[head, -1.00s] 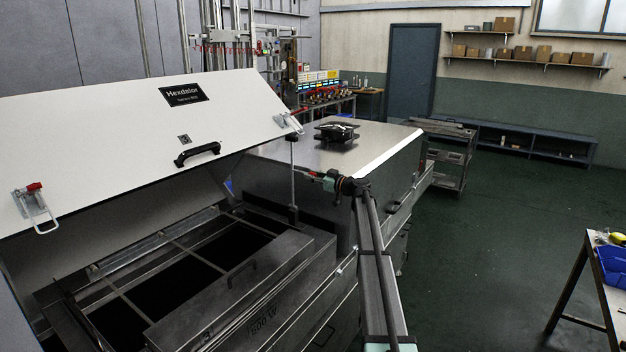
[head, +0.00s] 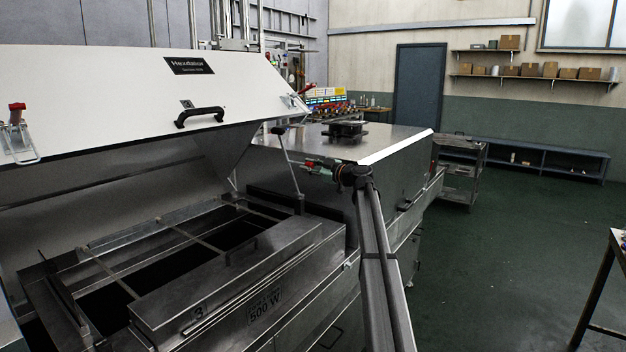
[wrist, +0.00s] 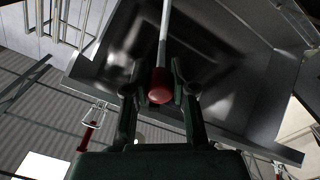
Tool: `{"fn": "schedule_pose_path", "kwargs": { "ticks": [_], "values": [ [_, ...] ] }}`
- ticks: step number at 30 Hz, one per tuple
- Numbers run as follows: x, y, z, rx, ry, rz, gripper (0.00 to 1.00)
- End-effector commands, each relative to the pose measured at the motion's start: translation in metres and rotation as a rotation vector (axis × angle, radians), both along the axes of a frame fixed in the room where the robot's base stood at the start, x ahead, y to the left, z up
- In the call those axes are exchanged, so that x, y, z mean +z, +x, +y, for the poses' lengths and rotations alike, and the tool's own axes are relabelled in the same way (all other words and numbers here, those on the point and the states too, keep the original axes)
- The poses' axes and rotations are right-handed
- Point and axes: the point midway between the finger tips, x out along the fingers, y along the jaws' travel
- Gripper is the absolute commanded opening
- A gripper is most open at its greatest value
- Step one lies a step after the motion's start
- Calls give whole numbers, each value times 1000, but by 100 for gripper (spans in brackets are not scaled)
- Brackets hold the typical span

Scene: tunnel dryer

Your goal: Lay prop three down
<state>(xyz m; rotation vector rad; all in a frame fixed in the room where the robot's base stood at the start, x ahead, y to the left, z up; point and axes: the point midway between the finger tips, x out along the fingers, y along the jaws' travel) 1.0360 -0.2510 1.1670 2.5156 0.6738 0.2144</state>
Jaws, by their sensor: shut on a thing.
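Prop three (head: 290,168) is a thin grey rod with a dark upper end, standing by the raised white lid (head: 105,92) in the head view. It leans left at its top and its foot meets the dryer's rim. Its dark end appears apart from the lid. My gripper (head: 310,164) is right of the rod, with red showing at its fingers. In the wrist view my gripper (wrist: 160,92) is shut on a grey rod with a rounded red end (wrist: 160,86), which lies between the fingers. Exactly how this red end joins the rod is hidden in the head view.
The open chamber frame (head: 118,280) and a steel box marked 3 (head: 198,312) lie below the lid. A flat steel housing (head: 385,146) with a dark fitting (head: 343,130) stands behind my gripper.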

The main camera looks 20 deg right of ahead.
Motion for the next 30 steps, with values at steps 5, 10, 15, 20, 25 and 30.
{"fn": "schedule_pose_path", "kwargs": {
  "ticks": [5, 10, 15, 20, 25, 30],
  "values": [
    [-14, -7, 11, 1, -65, -43, 0],
    [-16, -12, 18, 1, -118, -76, 0],
    [-18, -15, 23, 2, -153, -98, 0],
    [-18, -16, 26, 1, -173, -110, 0],
    [-17, -17, 27, 2, -181, -115, 0],
    [-17, -17, 27, 0, -182, -115, 0]
  ]
}}
